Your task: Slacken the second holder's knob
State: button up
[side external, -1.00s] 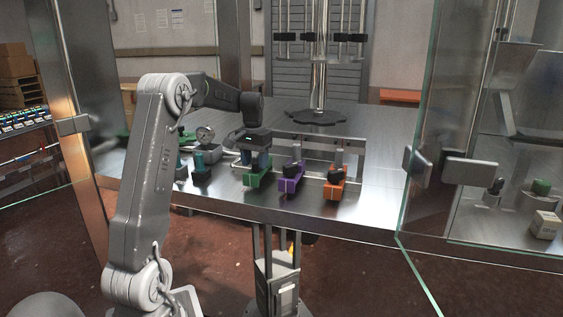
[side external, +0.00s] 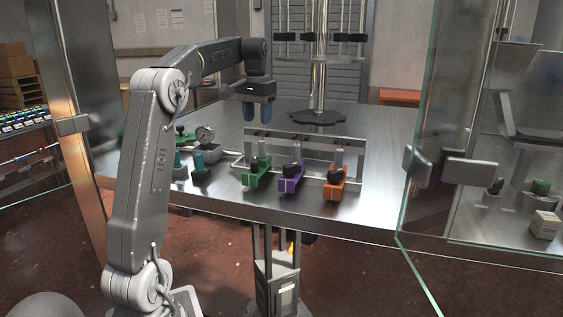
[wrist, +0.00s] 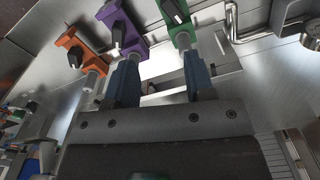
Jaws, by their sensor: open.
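Three holders stand in a row along the table's front edge: green (side external: 256,178), purple (side external: 290,183) and orange (side external: 334,190). Each has a black knob and a grey upright post. The purple holder, in the middle, has its black knob (side external: 291,170) facing the front; the knob also shows in the wrist view (wrist: 118,34). My gripper (side external: 258,117) is open and empty, above and behind the green holder. In the wrist view its blue fingers (wrist: 160,68) are apart, with the green holder (wrist: 181,24) beyond the right finger and the purple one (wrist: 122,20) beyond the left.
A metal rail frame (side external: 315,140) runs behind the holders. A round gauge (side external: 205,134) and small teal-topped parts (side external: 199,162) sit to the left. A dark scalloped disc on a column (side external: 316,117) stands behind. Glass panels (side external: 425,130) stand at the right.

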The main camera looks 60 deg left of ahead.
jog(key=s+d+f+m+t, duration=0.1)
jog(key=s+d+m, duration=0.2)
jog(key=d, duration=1)
jog(key=s+d+f+m+t+y, duration=0.1)
jog(key=s+d+m+t, duration=0.1)
jog(key=d, duration=1.1)
jog(key=shift+s+f+m, duration=0.3)
jog(key=shift+s+m, duration=0.15)
jog(key=shift+m, duration=0.05)
jog(key=r+n+g+h, duration=0.1)
jog(key=r+n+g, duration=0.15)
jog(key=n, duration=0.95)
send_over(255, 159)
jog(key=shift+g, duration=0.35)
notch_tip(255, 159, down, 14)
jog(key=shift+s+d+f, duration=0.1)
jog(key=shift+s+d, duration=0.05)
jog(key=shift+c, duration=0.5)
